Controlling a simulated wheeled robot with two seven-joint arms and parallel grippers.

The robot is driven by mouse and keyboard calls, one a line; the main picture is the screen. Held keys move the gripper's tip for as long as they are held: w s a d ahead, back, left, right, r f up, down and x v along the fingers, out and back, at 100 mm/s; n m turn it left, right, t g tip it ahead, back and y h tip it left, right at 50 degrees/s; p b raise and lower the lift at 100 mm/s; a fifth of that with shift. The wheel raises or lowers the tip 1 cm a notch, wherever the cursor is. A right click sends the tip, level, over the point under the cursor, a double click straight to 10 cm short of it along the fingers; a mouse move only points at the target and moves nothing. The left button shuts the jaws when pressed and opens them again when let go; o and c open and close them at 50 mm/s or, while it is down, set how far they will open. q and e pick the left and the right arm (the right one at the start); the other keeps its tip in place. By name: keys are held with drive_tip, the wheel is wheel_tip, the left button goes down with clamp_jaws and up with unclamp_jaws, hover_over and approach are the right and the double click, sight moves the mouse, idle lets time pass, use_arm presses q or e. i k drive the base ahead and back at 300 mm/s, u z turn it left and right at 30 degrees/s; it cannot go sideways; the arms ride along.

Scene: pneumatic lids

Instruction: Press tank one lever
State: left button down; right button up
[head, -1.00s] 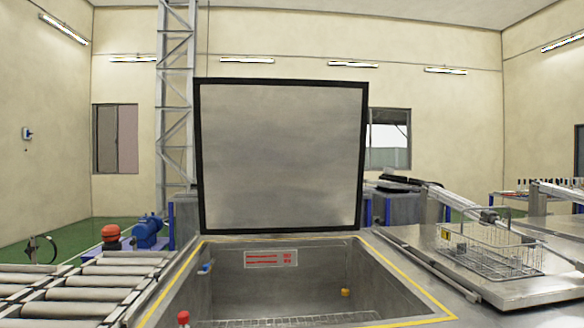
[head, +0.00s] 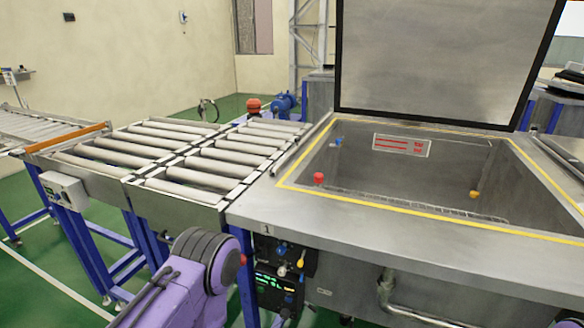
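Tank one (head: 325,220) is an open steel tank marked "1" on its front rim, with a yellow line around its opening. Its lid (head: 440,60) stands raised at the back. Below the rim, at the tank's front left corner, is a dark control box (head: 268,250) with a small blue part and a pale yellow-tipped lever or knob (head: 301,259). A second dark box (head: 268,283) with a green display is under it. The exact lever shape is too small to tell. A purple link of my arm is left of the boxes. Neither gripper is in view.
A roller conveyor (head: 130,197) on blue legs adjoins the tank's left side, with a grey switch box (head: 62,191) on its front. A bent pipe (head: 388,290) stands out below the tank's front. Green floor (head: 50,280) is clear at the front left.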

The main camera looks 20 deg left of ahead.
sight(251, 256)
drive_tip(key=u, duration=0.45)
drive_tip(key=k, duration=0.5)
drive_tip(key=u, duration=0.15)
drive_tip(key=i, duration=0.55)
drive_tip(key=u, duration=0.05)
